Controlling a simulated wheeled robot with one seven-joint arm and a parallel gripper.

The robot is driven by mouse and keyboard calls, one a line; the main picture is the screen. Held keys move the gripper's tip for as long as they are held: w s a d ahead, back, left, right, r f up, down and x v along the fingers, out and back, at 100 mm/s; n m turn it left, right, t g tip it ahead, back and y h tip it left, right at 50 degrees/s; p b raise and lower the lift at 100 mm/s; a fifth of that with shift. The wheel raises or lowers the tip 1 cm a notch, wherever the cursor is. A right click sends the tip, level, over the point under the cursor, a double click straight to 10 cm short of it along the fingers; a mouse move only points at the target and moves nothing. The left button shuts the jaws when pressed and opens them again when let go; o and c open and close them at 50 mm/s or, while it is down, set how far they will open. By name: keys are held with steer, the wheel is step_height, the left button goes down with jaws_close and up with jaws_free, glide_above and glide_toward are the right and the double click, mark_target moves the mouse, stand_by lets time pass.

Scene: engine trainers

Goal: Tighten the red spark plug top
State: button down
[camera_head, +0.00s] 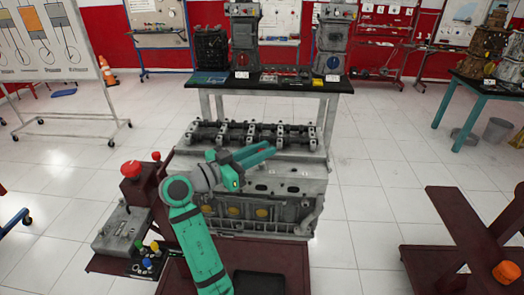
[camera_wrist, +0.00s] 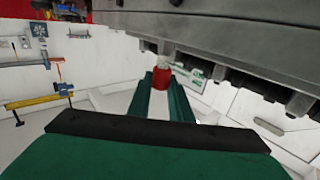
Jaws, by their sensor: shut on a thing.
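The red spark plug top (camera_wrist: 160,78) shows in the wrist view at the far end of my green gripper fingers. My gripper (camera_wrist: 161,72) is shut on it, with a finger on each side. A small pale metallic part shows just beyond the red top, close to the engine's edge. Whether the red top touches the engine cannot be told. In the head view my gripper (camera_head: 270,150) is over the upper front side of the grey engine block (camera_head: 285,182). The spark plug top cannot be made out there. The engine also fills the top right of the wrist view (camera_wrist: 230,35).
A control box (camera_head: 122,230) with a red button and small coloured parts stands left of the engine. A black-topped bench (camera_head: 300,84) is behind it. A dark red stand (camera_head: 465,235) is at the right, with open tiled floor between.

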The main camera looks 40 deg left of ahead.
steer(key=m+g+h, duration=0.2)
steer(key=h, duration=0.1)
steer(key=m+g+h, duration=0.1)
steer(key=m+h, duration=0.1)
steer(key=h, duration=0.1)
steer(key=shift+f+m+g+h, duration=0.1)
steer(key=shift+m+g+h, duration=0.3)
steer(key=shift+m+h, duration=0.3)
steer(key=c, duration=1.6)
jaws_free()
steer(key=v, duration=1)
steer(key=shift+s+a, duration=0.2)
steer(key=shift+a, duration=0.1)
